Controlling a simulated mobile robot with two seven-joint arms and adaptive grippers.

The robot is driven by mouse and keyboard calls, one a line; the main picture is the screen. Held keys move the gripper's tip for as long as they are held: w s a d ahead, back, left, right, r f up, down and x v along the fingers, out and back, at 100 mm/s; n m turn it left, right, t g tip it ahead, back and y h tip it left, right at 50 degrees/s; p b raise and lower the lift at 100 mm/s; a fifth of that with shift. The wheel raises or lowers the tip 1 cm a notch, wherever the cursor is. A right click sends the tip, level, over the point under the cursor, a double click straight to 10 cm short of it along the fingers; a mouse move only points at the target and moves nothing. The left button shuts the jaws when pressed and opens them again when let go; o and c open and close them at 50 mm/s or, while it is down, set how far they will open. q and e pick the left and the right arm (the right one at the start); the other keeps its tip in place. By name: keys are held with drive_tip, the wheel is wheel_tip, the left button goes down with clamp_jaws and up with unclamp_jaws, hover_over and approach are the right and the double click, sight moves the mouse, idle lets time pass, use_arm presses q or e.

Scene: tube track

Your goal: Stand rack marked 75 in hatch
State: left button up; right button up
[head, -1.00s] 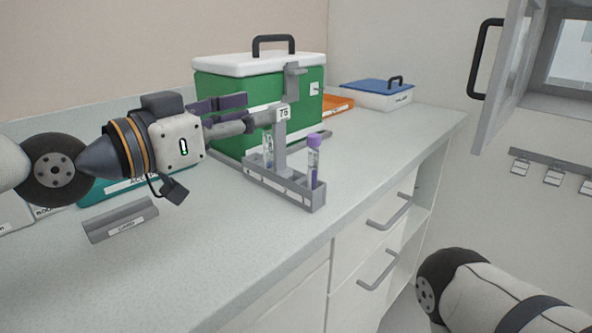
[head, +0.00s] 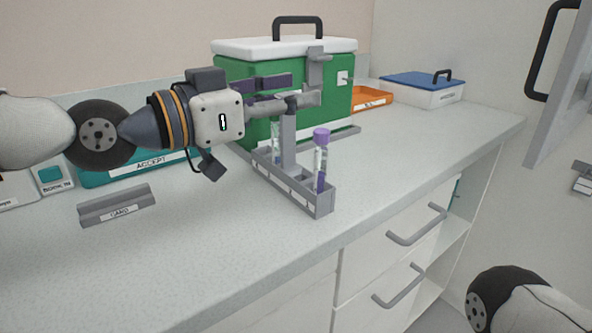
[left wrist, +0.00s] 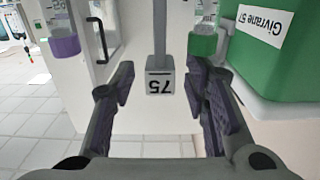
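The grey rack (head: 296,192) stands upright on the counter, with a tall post (head: 288,148) and two tubes. One tube has a purple cap (head: 321,134). In the left wrist view the post's end carries a tag marked 75 (left wrist: 160,84). My left gripper (head: 306,90) is at the top of the post. In the left wrist view its dark fingers (left wrist: 164,88) are spread on either side of the tag, with gaps showing. The tag is hidden in the head view. My right gripper is out of view. An open door panel (head: 566,100) with a black handle is at the right; the hatch opening is not seen.
A green cool box (head: 232,72) with a white lid stands close behind the rack. An orange tray (head: 371,96) and blue-lidded box (head: 424,88) are farther back. A grey card holder (head: 117,206) lies at left.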

use_arm(q)
drive_tip(key=shift+s+a, duration=0.1)
drive_tip(key=c, duration=0.4)
clamp_jaws()
drive_tip(key=shift+r, duration=0.15)
